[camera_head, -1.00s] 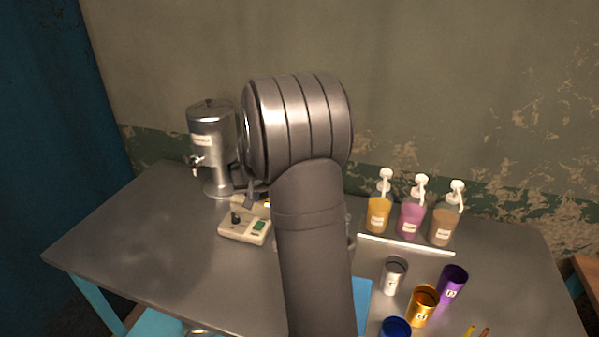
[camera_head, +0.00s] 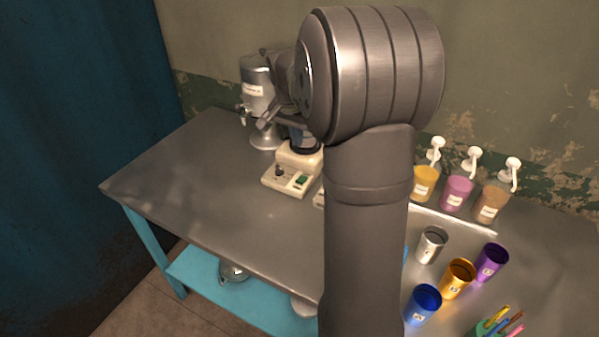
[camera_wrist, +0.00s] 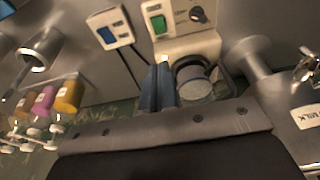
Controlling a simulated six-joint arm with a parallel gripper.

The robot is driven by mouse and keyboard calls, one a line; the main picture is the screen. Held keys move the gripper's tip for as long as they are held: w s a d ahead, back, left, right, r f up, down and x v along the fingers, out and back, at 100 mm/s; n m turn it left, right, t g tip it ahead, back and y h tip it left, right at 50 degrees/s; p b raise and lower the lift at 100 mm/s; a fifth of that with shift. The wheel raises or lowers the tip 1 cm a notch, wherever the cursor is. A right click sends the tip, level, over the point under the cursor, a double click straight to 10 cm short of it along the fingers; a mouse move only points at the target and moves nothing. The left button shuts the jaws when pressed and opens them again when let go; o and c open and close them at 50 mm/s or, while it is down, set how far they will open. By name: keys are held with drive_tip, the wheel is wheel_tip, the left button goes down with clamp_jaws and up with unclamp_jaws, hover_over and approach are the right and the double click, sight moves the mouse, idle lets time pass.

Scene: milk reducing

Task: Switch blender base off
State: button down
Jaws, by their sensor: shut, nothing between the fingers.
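The cream blender base (camera_head: 292,168) stands on the grey table, left of my arm. Its front panel has a green switch (camera_head: 301,181) and a black knob (camera_head: 279,172). In the wrist view, the base (camera_wrist: 190,44) shows the green switch (camera_wrist: 158,24) at the upper middle and the knob (camera_wrist: 197,15) right of it. My gripper (camera_wrist: 162,66) is shut and empty, its blue-grey fingers beside the round dark-rimmed top of the base. The fingertips are just below the switch in the picture; contact cannot be told. My arm mostly hides the gripper in the head view.
A metal milk dispenser (camera_head: 257,90) stands behind the base. A small box with a blue switch (camera_wrist: 107,35) is beside it. Pump bottles (camera_head: 457,190) on a tray, several cups (camera_head: 458,277) and a pen holder (camera_head: 490,328) are to the right. The left table (camera_head: 190,165) is clear.

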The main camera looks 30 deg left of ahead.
approach(300, 181)
drive_tip(key=x, duration=0.2)
drive_tip(key=w+x, duration=0.1)
drive_tip(key=x, duration=0.2)
drive_tip(key=shift+w+f, duration=0.1)
drive_tip(key=shift+f, duration=0.55)
drive_tip(key=shift+s+f, duration=0.4)
drive_tip(key=shift+f, duration=0.1)
drive_tip(key=shift+w+r, duration=0.1)
drive_tip(key=shift+w, duration=0.05)
drive_tip(key=shift+w+r, duration=0.15)
drive_tip(key=shift+w, duration=0.5)
